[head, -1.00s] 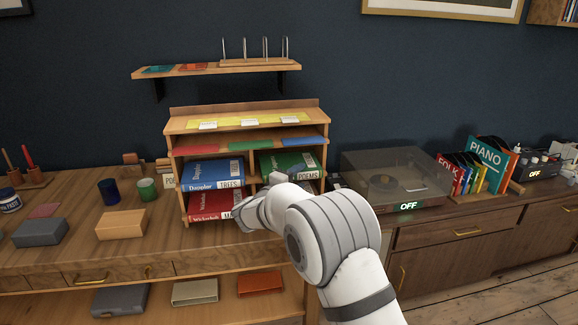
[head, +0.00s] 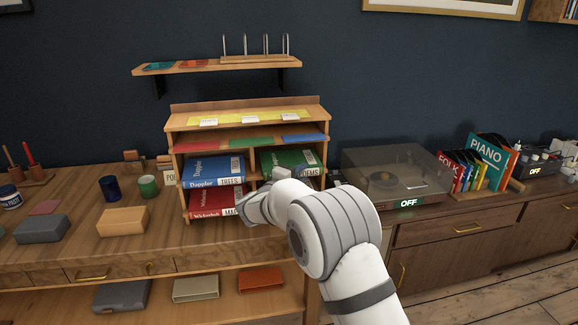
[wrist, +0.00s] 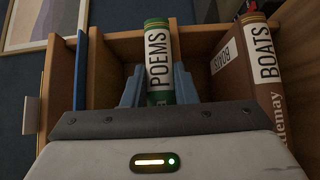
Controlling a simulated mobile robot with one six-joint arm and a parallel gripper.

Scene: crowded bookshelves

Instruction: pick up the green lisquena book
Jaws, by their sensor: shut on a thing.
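The green book (head: 290,158) labelled POEMS lies in the upper right cubby of the small wooden bookcase in the head view; my wrist covers its lower left part. The name Lisquena is not readable. In the wrist view the green book (wrist: 158,31) shows its spine toward me, with the white POEMS label. My gripper (wrist: 158,92) has one blue-grey finger on each side of this spine and is shut on it. The fingertips and the book's far end are hidden. In the head view my arm hides the fingers.
A brown BOATS book (wrist: 262,75) lies in the neighbouring cubby in the wrist view, beyond a wooden divider. In the head view a blue book (head: 213,172) and a red book (head: 210,202) fill the left cubbies. A turntable (head: 395,175) stands to the right.

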